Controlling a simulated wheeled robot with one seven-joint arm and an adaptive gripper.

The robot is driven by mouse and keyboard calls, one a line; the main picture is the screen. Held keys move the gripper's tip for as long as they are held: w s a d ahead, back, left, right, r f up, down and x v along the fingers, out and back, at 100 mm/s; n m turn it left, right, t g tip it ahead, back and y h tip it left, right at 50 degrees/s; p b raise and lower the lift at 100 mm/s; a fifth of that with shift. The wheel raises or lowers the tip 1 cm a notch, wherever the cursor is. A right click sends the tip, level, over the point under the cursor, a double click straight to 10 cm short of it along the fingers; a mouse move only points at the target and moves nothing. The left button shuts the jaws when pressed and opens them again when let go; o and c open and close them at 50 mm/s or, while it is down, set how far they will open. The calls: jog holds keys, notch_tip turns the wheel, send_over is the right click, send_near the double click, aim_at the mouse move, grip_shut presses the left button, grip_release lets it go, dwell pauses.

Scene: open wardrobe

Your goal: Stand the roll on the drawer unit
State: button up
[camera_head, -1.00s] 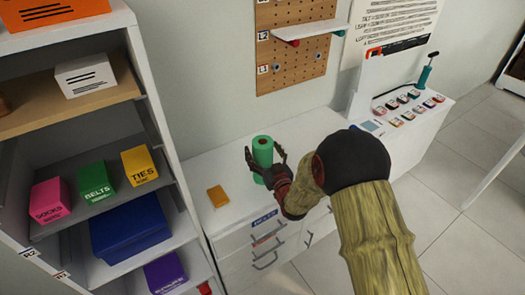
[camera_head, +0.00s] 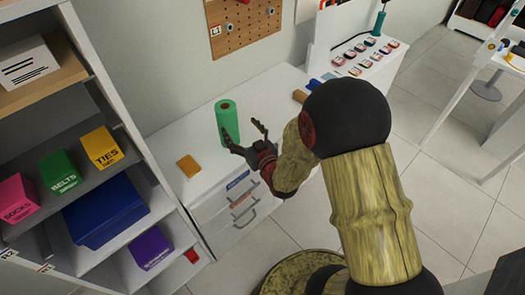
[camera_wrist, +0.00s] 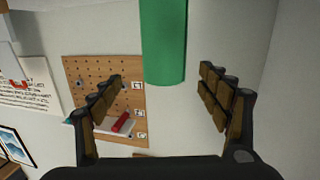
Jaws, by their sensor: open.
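The green roll (camera_head: 227,124) stands upright on the white top of the drawer unit (camera_head: 262,99), towards its back edge. My gripper (camera_head: 247,137) is open and empty, just in front and to the right of the roll, with its fingers apart. In the wrist view the green roll (camera_wrist: 164,42) hangs in from the top edge, beyond the spread fingers of my gripper (camera_wrist: 162,88); only part of the roll shows there. No finger is closed on it.
An orange-brown block (camera_head: 188,166) lies on the unit, left of the roll. A shelf with labelled boxes, including a yellow TIES box (camera_head: 102,147), stands at left. A pegboard (camera_head: 243,24) hangs behind. Small items lie on the top's right end.

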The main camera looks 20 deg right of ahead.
jog(key=s+d+r+m+g+h, duration=0.1)
jog(key=s+r+g, duration=0.25)
jog(key=r, duration=0.25)
jog(key=s+r+g+h, duration=0.1)
jog(key=s+r+g, duration=0.1)
jog(key=s+r, duration=0.3)
jog(key=s+a+r+g, duration=0.1)
jog(key=s+r+g, duration=0.1)
jog(key=s, duration=0.9)
jog(key=s+a+r+g, duration=0.1)
jog(key=s+r+g, duration=0.2)
jog(key=s, duration=0.8)
jog(key=shift+a+r+g, duration=0.25)
jog(key=shift+a+g, duration=0.15)
jog(key=shift+g, duration=0.05)
jog(key=shift+c, duration=1)
